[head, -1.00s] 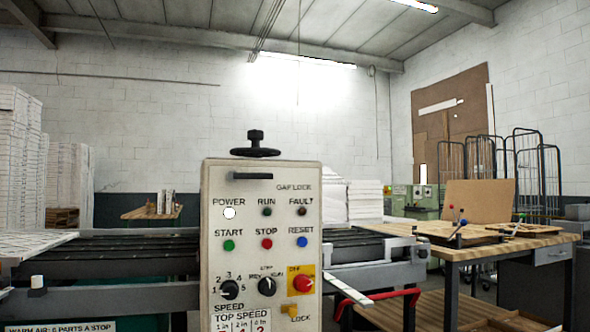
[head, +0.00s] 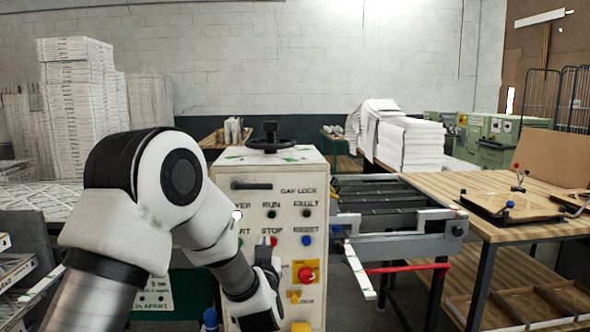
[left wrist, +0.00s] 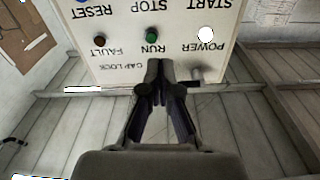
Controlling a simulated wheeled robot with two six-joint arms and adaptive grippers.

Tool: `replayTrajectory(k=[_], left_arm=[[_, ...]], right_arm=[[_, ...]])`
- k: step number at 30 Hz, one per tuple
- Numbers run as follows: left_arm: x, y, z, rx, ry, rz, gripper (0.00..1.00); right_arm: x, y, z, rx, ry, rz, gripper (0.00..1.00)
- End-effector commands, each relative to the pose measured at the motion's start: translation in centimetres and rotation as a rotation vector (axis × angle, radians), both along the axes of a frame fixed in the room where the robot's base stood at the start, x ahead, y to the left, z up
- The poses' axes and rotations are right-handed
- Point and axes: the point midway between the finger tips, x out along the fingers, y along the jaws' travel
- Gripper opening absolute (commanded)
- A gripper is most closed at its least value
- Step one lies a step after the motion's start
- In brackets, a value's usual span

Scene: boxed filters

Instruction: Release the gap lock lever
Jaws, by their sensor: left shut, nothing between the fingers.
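The control panel (head: 325,190) is an upright cream box in the middle of the head view. The gap lock lever (head: 251,186) is a short dark horizontal bar at its upper left, beside the "GAP LOCK" label. My left gripper (head: 266,246) is shut and empty, pointing up in front of the panel. My arm hides parts of the POWER and START labels. In the left wrist view the panel is upside down. The closed fingertips (left wrist: 158,64) are near the green RUN lamp and the label. A blurred grey part, likely the lever (left wrist: 196,75), is just right of them.
A black handwheel (head: 270,138) stands on top of the panel box. A roller conveyor (head: 385,205) and a wooden workbench (head: 450,186) lie to the right. A yellow lock knob (head: 295,296) and red button (head: 306,274) sit low on the panel. Stacked white boxes (head: 80,85) are at left.

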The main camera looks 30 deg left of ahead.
Motion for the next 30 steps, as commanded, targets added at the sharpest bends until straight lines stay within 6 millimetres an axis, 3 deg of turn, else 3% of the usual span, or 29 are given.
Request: replayTrajectory(k=[1, 3, 7, 10, 20, 25, 30], left_arm=[[-0.1, 0.2, 5.8, -0.005, -0.048, 0.004, 0.00], [-0.4, 0.4, 10.0, -0.009, -0.095, 0.006, 0.00], [-0.9, 0.5, 14.3, -0.012, -0.147, 0.006, 0.00], [-1.1, 0.5, 15.1, -0.012, -0.160, 0.007, 0.00], [-0.9, 0.5, 15.0, -0.012, -0.160, 0.006, 0.00], [0.7, 1.5, 15.6, -0.014, -0.159, 0.007, 0.00], [3.7, 3.4, 16.5, -0.013, -0.158, 0.008, 0.00]], right_arm=[[0.0, 0.0, 3.2, 0.000, 0.000, 0.000, 0.40], [0.0, 0.0, 4.7, 0.000, 0.000, 0.000, 0.40], [0.0, 0.0, 6.0, 0.000, 0.000, 0.000, 0.40], [0.0, 0.0, 6.0, 0.000, 0.000, 0.001, 0.40], [0.0, 0.0, 5.9, 0.000, 0.000, 0.000, 0.40], [0.0, 0.0, 7.1, 0.000, 0.000, 0.000, 0.40], [0.0, 0.0, 9.0, 0.000, 0.000, 0.000, 0.40]])
